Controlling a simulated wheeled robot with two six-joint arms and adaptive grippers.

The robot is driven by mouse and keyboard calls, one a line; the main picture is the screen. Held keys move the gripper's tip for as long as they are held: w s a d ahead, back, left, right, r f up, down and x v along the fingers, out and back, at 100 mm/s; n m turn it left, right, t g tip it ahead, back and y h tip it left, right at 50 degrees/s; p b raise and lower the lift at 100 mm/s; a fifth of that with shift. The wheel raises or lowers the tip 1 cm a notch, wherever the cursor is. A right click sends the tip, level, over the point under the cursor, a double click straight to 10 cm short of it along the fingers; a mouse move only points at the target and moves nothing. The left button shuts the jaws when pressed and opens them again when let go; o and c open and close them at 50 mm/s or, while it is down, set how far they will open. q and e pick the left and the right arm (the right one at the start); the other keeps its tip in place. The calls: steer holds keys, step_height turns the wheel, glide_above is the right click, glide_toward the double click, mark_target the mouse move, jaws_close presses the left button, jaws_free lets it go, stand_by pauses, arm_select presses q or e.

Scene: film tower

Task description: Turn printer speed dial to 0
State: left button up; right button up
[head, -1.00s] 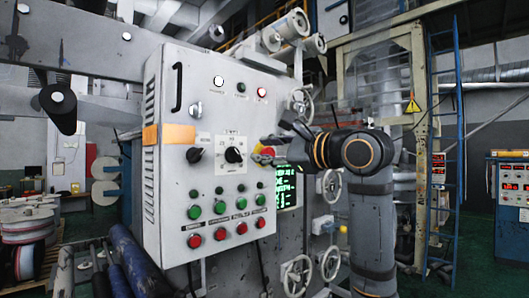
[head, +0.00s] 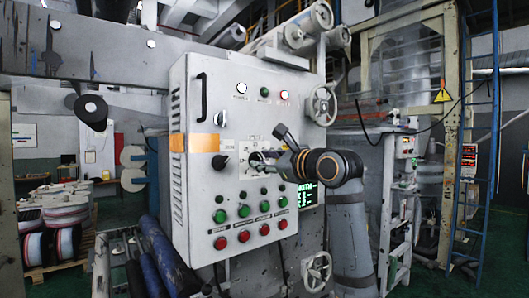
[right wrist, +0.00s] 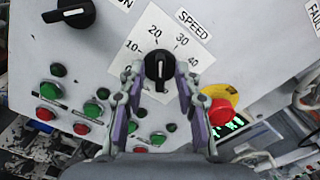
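The speed dial (right wrist: 158,67) is a black knob on a white scale plate marked 10, 20, 30 and 40 under a SPEED label. The plate (head: 243,163) also shows in the head view, with the dial partly covered by my gripper. My right gripper (right wrist: 157,82) is open, with one finger on each side of the dial and gaps showing between knob and fingers. In the head view the right gripper (head: 264,160) reaches the panel from the right. I cannot tell which number the knob points to. My left gripper is out of view.
A red emergency button (right wrist: 220,112) on yellow sits just right of my fingers. Another black knob (head: 220,161) is left of the dial. Green buttons (head: 244,211) and red buttons (head: 242,236) line the grey panel (head: 190,110) below. A green-text screen (head: 307,194) stands beside it.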

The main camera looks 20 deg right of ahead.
steer(key=shift+w, duration=0.15)
jaws_close()
steer(key=shift+n, duration=0.3)
steer(key=n, duration=1.2)
steer(key=f+n+b, duration=0.1)
steer(key=n, duration=0.5)
steer(key=shift+f+n, duration=0.1)
steer(key=shift+n, duration=0.3)
stand_by(0.6)
jaws_free()
